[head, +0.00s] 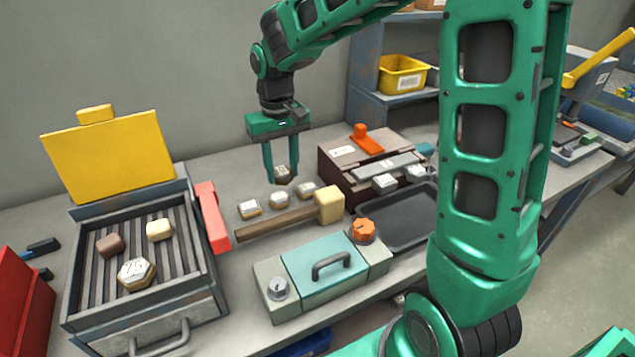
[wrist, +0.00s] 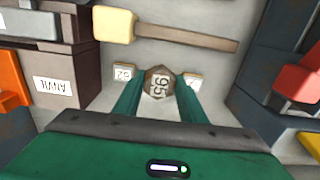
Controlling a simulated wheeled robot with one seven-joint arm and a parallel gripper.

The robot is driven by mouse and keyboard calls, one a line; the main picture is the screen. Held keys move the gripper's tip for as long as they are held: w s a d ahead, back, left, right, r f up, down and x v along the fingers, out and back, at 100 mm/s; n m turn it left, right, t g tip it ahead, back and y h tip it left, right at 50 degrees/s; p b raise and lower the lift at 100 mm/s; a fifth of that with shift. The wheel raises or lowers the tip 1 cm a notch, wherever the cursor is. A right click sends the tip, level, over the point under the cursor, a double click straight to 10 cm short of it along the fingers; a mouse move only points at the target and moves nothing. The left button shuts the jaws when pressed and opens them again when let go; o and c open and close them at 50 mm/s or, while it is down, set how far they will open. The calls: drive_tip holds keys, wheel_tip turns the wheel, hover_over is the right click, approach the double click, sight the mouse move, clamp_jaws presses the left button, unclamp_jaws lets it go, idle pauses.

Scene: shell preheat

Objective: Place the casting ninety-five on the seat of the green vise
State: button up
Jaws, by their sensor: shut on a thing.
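My gripper (head: 281,178) is shut on a brown casting with a pale numbered face (head: 283,172), held above the bench behind the hammer. In the wrist view, the casting (wrist: 158,83) sits between the green fingers (wrist: 158,95) and its face appears to read 95, turned sideways. A grey fixture with a small green part (head: 588,138) stands at the far right; I cannot tell whether it is the green vise. No other clear green vise shows.
Pale numbered pieces (head: 249,208) lie behind a mallet (head: 290,217). A grill box (head: 190,272) with a raised yellow lid (head: 108,155) holds several pieces at left. A teal-lidded case (head: 328,258) is in front. A brown box (head: 340,185) and dark tray (head: 392,230) are right.

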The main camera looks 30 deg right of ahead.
drive_tip(key=w+d+f, duration=0.2)
drive_tip(key=w, duration=0.1)
drive_tip(key=w+d+f, duration=0.2)
drive_tip(key=w, duration=0.1)
drive_tip(key=w+d+f, duration=0.3)
drive_tip(key=shift+w+d, duration=0.1)
drive_tip(key=shift+w, duration=0.15)
drive_tip(key=shift+f, duration=1.9)
drive_tip(key=o, duration=1.1)
drive_tip(key=shift+f, duration=0.1)
wheel_tip(320, 180, up, 12)
drive_tip(key=shift+r, duration=0.15)
